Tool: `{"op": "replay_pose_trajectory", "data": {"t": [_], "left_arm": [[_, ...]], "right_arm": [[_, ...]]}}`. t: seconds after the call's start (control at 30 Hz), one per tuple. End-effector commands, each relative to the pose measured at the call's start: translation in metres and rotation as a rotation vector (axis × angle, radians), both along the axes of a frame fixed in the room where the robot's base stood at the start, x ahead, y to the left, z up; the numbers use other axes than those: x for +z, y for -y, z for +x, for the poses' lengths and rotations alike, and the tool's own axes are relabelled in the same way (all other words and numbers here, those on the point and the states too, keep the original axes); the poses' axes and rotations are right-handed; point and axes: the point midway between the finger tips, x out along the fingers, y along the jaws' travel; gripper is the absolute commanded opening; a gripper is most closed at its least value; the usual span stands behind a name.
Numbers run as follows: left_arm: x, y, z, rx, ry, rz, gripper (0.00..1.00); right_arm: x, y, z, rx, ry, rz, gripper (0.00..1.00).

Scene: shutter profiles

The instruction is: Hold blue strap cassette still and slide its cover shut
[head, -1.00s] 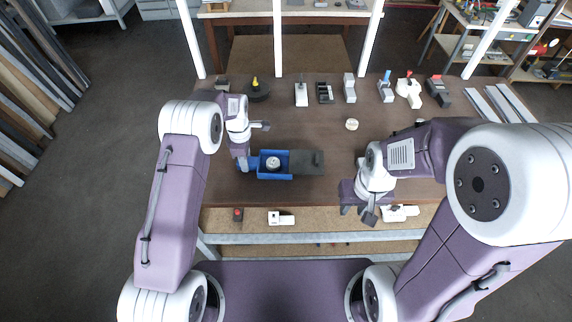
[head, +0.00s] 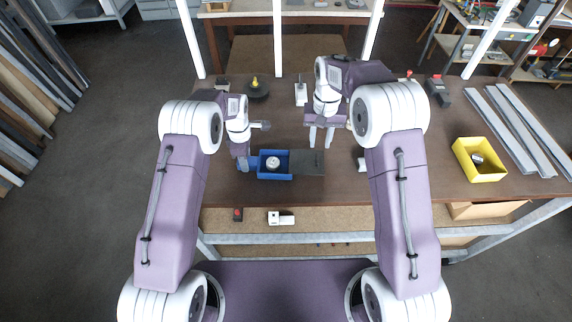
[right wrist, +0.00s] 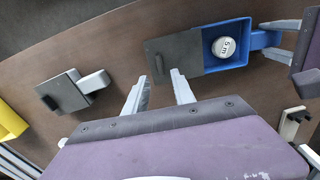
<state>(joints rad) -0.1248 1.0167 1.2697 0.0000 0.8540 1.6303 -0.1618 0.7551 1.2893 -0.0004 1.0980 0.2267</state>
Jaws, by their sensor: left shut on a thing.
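The blue strap cassette (head: 276,177) lies on the brown table with its tray open. A round white spool (head: 273,163) sits inside; in the right wrist view it (right wrist: 224,47) reads "5 m". The dark grey cover (head: 308,162) sticks out to the right of the tray, leaving the spool uncovered. My left gripper (head: 243,163) is shut on the blue tab at the cassette's left end; the tab shows between its fingers in the right wrist view (right wrist: 263,39). My right gripper (head: 321,138) is open and empty, just behind the cover; its fingertips (right wrist: 163,82) point towards the cover's edge.
A yellow box (head: 488,176) holding a silver part and long grey strips (head: 510,128) lie at the right. A grey-and-white piece (right wrist: 75,90) lies beyond the cover's end. Several devices stand along the back edge, including a black round base (head: 257,91).

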Motion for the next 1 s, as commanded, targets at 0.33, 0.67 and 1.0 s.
{"op": "replay_pose_trajectory", "data": {"t": [0.33,0.67,1.0], "left_arm": [[-0.001,0.0,-0.001,-0.001,-0.004,0.0,0.0],[-0.001,0.0,-0.001,0.0,-0.003,0.0,0.0],[-0.001,0.0,-0.001,0.0,-0.002,0.0,0.0]], "right_arm": [[-0.052,0.001,-0.001,-0.001,-0.002,-0.001,0.31],[-0.078,0.0,-0.001,0.0,-0.001,0.0,0.31],[-0.078,0.0,0.0,0.0,0.001,0.001,0.0]]}}
